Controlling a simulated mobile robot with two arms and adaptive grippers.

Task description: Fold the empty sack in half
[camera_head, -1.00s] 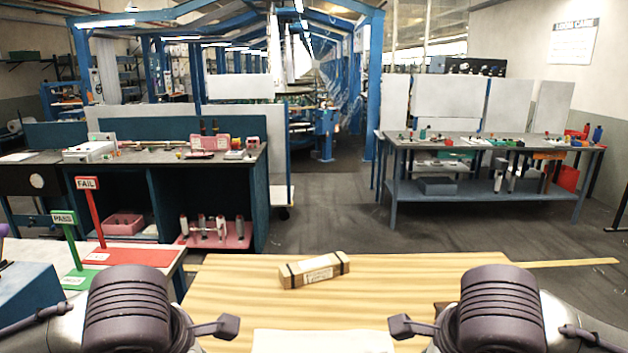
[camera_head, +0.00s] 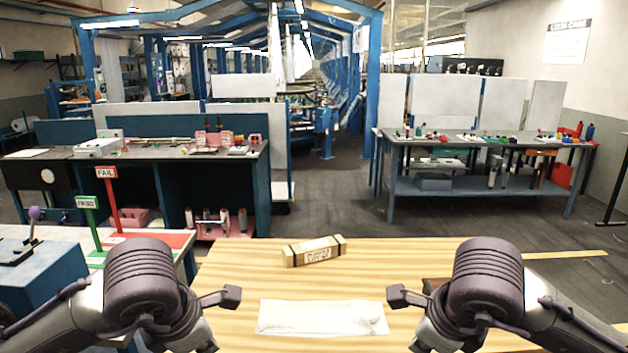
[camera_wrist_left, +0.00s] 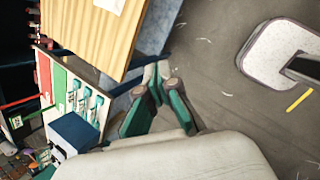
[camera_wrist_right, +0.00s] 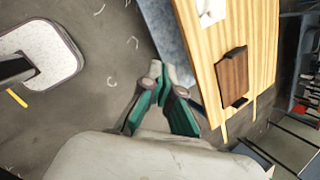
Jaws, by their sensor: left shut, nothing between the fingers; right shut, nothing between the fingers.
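The sack (camera_head: 322,318) is a flat whitish sheet lying unfolded on the light wooden table (camera_head: 225,275), near the front edge. A corner of the sack shows at the top of the left wrist view (camera_wrist_left: 112,4) and of the right wrist view (camera_wrist_right: 210,10). My left gripper (camera_wrist_left: 156,74) is shut and empty, out past the table edge with floor behind it. My right gripper (camera_wrist_right: 157,72) is shut and empty, also beside the table edge. Neither touches the sack. In the head view my arms flank the sack and the fingers are hidden.
A long wooden block with dark bands (camera_head: 314,251) lies behind the sack. A brown board (camera_wrist_right: 232,75) lies on the table's right part. Red FAIL (camera_head: 106,172) and green PASS (camera_head: 87,203) signs stand at left. The table around the sack is mostly clear.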

